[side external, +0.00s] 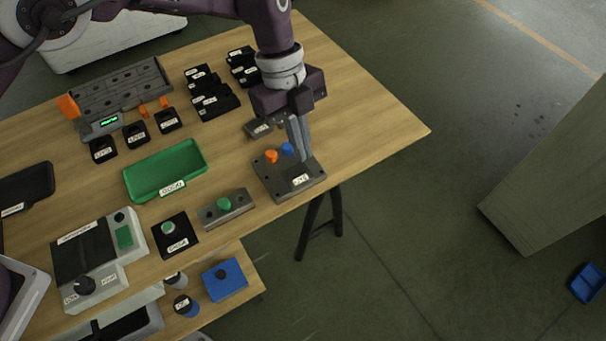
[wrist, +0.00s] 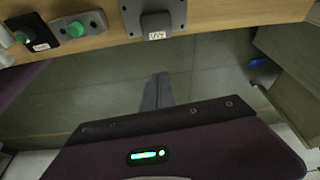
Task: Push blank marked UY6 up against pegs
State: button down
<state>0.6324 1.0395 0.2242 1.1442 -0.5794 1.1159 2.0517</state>
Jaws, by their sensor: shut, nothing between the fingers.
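My gripper (side external: 306,159) is shut and empty, pointing down over the right part of a dark grey fixture plate (side external: 275,191). An orange peg (side external: 271,156) and a blue peg (side external: 287,148) stand on that plate, left of the fingers. A small dark grey labelled block (side external: 257,129) shows just behind the plate, partly behind my gripper; I cannot read its label, so I cannot tell whether it is UY6. In the wrist view my shut fingertips (wrist: 160,78) appear below a grey plate (wrist: 130,15) at the table edge. Contact is not clear.
A green tray (side external: 189,153), a green-button box (side external: 228,208) and a black labelled box (side external: 174,236) stand left of the plate. Several black labelled blocks (side external: 215,102) sit behind. The table (side external: 370,115) is clear to the right, with its edge close by.

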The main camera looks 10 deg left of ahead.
aim_at(301, 180)
jog(key=shift+m, duration=0.5)
jog(key=x, duration=0.3)
jog(key=w+a+x, duration=0.1)
jog(key=x, duration=0.7)
jog(key=shift+w+a+f, duration=0.2)
jog(key=shift+w+f, duration=0.1)
jog(key=shift+f, duration=0.35)
jog(key=shift+w+a, duration=0.3)
jog(key=shift+a, duration=0.05)
jog(key=shift+w, duration=0.1)
jog(key=shift+w+a, duration=0.7)
jog(key=shift+a, duration=0.05)
